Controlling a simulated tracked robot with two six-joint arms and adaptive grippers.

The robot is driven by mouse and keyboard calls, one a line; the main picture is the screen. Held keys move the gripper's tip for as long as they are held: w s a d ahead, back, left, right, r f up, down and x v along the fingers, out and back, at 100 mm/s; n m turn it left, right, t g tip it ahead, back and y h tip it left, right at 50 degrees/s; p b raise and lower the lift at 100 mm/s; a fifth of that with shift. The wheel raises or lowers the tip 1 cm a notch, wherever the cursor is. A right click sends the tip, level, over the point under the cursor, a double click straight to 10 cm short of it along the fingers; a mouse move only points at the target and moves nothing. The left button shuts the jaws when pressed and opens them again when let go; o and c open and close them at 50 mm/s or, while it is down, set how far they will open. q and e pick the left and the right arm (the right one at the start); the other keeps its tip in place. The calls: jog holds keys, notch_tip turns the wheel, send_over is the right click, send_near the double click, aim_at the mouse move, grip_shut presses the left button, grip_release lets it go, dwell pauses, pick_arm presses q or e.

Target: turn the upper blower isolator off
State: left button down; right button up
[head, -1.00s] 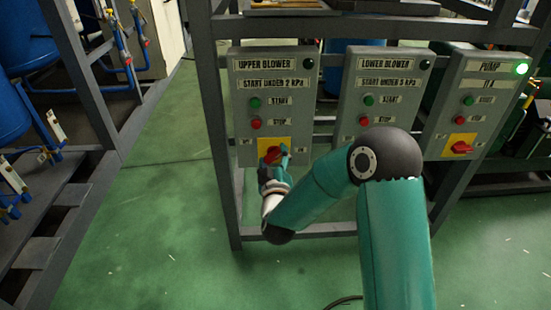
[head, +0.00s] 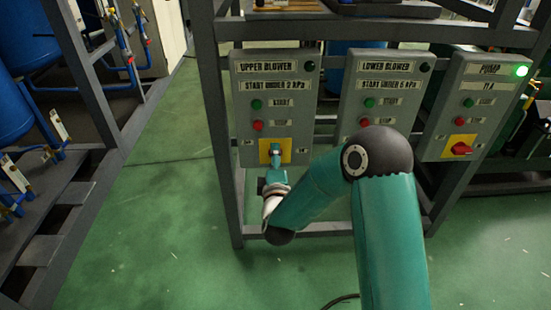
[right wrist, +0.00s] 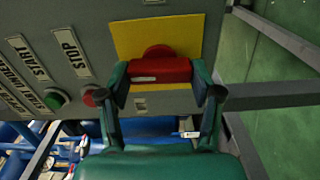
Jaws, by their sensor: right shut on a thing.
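The upper blower box (head: 290,90) is a grey panel with a green start button, a red stop button and a dark lamp at its top right. Its isolator is a red handle (right wrist: 160,69) on a yellow plate (right wrist: 126,38), seen close up in the right wrist view. My right gripper (right wrist: 164,85) is shut on the red handle, one finger at each end of it. In the head view my right gripper (head: 276,158) covers most of the handle and part of the yellow plate. My left gripper is not in view.
The lower blower box (head: 385,95) stands to the right, its isolator hidden behind my arm. The pump box (head: 475,100) has a lit green lamp and a red isolator (head: 461,148). A grey frame carries the boxes. Green floor (head: 165,190) lies open to the left.

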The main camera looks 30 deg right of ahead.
jog(key=shift+a+f+n, duration=0.1)
jog(key=shift+f+n, duration=0.05)
jog(key=shift+n, duration=0.25)
jog(key=o, duration=1.1)
jog(key=shift+o, duration=0.2)
jog(key=v, duration=0.7)
jog(key=shift+s, duration=0.2)
